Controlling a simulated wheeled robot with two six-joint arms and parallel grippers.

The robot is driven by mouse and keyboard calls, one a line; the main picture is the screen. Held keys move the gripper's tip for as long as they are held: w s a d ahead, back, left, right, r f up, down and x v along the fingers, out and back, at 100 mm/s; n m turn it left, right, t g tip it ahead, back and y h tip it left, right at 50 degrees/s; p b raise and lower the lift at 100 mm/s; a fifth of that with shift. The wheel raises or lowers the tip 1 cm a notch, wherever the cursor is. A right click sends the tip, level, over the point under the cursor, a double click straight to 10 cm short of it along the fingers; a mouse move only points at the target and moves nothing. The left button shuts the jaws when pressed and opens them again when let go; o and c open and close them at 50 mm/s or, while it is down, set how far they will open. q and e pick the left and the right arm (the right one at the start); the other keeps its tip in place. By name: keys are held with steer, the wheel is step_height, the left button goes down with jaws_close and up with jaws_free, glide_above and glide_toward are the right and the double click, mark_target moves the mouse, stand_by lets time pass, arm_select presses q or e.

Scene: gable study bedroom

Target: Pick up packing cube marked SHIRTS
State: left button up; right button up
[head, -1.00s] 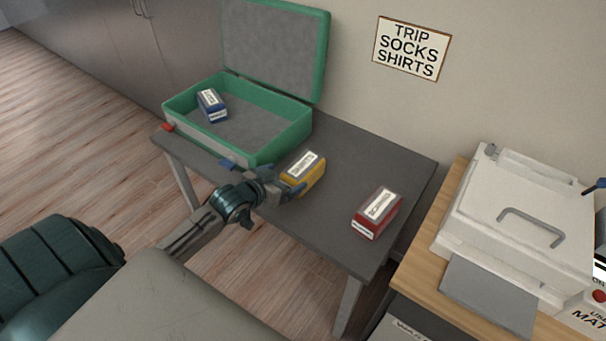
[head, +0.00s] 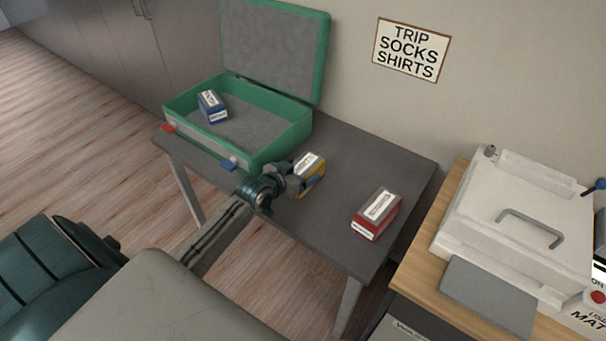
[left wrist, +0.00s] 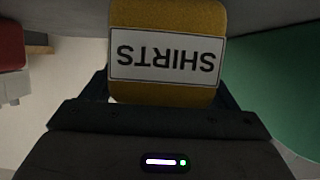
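The yellow packing cube (head: 318,178) stands on the dark grey table, to the right of the green suitcase. In the left wrist view, its white label (left wrist: 167,56) reads SHIRTS, upside down. My left gripper (head: 300,178) is at the cube, with fingers on both sides of it and hiding part of its near side. Whether the fingers press on it or stand just clear I cannot tell. The cube appears to rest on the table. My right gripper is not in view.
The open green suitcase (head: 290,138) holds a blue cube (head: 213,107). A red cube (head: 376,214) stands to the right on the table (head: 345,150). A wall sign (head: 411,49) reads TRIP SOCKS SHIRTS. A white machine (head: 500,215) sits on a wooden counter at right.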

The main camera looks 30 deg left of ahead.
arm_select(q)
steer(key=c, duration=0.7)
steer(key=shift+c, duration=0.6)
steer(key=shift+r, duration=0.1)
